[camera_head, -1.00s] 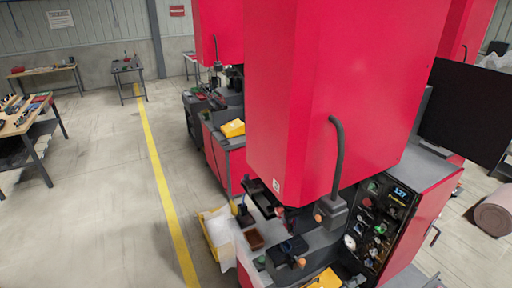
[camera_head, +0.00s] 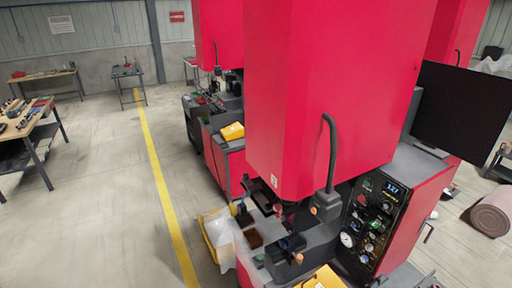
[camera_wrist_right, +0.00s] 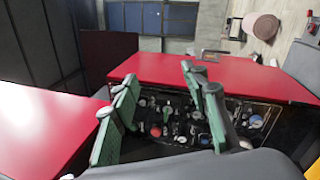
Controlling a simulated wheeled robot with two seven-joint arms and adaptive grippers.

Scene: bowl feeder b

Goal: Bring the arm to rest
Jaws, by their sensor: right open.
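My right gripper (camera_wrist_right: 165,95) shows in the right wrist view with its green-padded fingers spread apart. Nothing is held between them. Behind the fingers are a red machine body (camera_wrist_right: 165,68) and a dark control panel (camera_wrist_right: 260,120) with knobs and gauges. The fingers overlap the panel in the picture; I cannot tell the distance. In the head view I cannot clearly make out either gripper. My left gripper is not in view.
In the head view a tall red machine (camera_head: 310,90) with a control panel (camera_head: 365,225) fills the centre right. A yellow bin (camera_head: 211,240) with a clear bag stands on the floor beside it. A wooden workbench (camera_head: 25,122) is at left.

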